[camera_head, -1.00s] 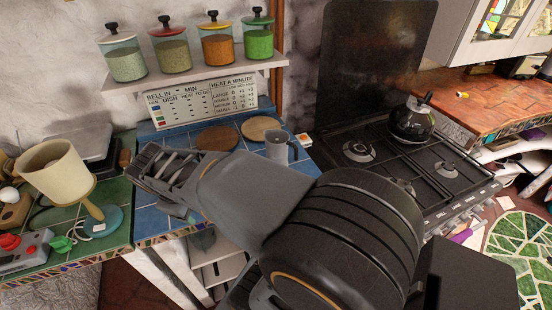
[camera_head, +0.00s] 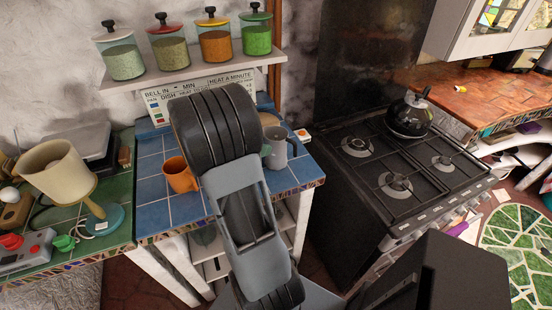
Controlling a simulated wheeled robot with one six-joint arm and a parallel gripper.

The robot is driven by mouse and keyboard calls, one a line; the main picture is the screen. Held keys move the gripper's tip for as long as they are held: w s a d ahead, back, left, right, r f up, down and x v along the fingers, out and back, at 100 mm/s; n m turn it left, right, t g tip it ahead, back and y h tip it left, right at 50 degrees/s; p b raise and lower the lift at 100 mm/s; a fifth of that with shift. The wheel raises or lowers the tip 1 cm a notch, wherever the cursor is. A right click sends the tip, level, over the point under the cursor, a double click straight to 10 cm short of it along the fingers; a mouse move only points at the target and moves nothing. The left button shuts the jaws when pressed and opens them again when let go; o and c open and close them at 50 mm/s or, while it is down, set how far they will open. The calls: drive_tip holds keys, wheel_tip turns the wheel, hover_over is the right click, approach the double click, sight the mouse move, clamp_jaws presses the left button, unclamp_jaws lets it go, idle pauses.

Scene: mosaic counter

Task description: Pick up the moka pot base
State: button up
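I cannot clearly make out a moka pot base. A grey, mug-like vessel (camera_head: 277,157) with a handle on its right stands upright on the blue tiled counter (camera_head: 152,200), just right of my arm. I cannot tell whether it is the moka pot base. My arm's large black joint and grey link cover the middle of the counter and whatever lies behind them. My gripper does not show, so its fingers and anything in them are hidden.
An orange mug (camera_head: 180,175) stands left of my arm. A shelf (camera_head: 190,75) with several lidded jars hangs above. The stove (camera_head: 370,190) with a black kettle (camera_head: 409,117) is at right. A cream lamp (camera_head: 57,172) stands on the green counter at left.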

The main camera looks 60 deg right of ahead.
sight(276, 156)
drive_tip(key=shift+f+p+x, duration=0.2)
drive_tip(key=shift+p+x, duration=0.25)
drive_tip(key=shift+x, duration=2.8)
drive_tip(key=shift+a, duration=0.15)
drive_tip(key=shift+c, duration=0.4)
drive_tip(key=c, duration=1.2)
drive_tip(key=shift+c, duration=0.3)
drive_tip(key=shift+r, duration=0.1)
